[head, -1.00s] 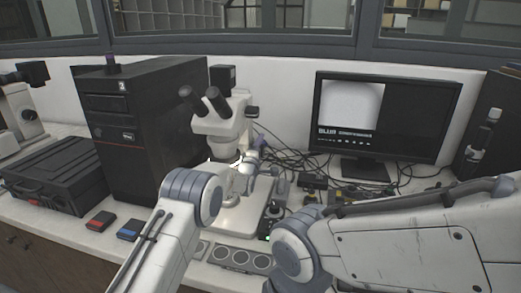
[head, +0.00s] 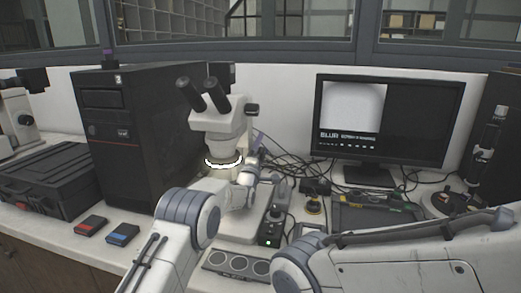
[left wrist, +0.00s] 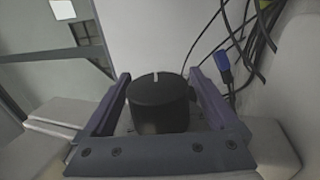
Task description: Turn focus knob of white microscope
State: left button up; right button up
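The white microscope (head: 222,117) stands on the bench in the head view, with black eyepieces and a glowing ring light. My left arm reaches to its right side, where my left gripper (head: 243,180) is small and partly hidden. In the left wrist view a black round knob (left wrist: 158,108) with a white mark sits between the purple-grey fingers of my left gripper (left wrist: 160,78). Narrow gaps show beside the knob, so the fingers look open around it; contact at the tips is hard to judge.
A monitor (head: 425,120) at the right shows a pale picture and the word BLUR. A black computer tower (head: 140,140) stands left of the microscope. Cables (head: 290,165) lie behind it. A small control box (head: 270,232) and a tray with round wells (head: 238,263) are in front.

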dwell(0.3)
pick_arm(q)
jog(key=shift+s+a+f, duration=0.2)
jog(key=shift+s, duration=0.4)
jog(key=s+r+b+v, duration=0.1)
jog(key=r+v, duration=0.2)
jog(key=v, duration=1.2)
jog(key=shift+a+b, duration=0.15)
jog(key=shift+b, duration=0.25)
jog(key=shift+r, duration=0.1)
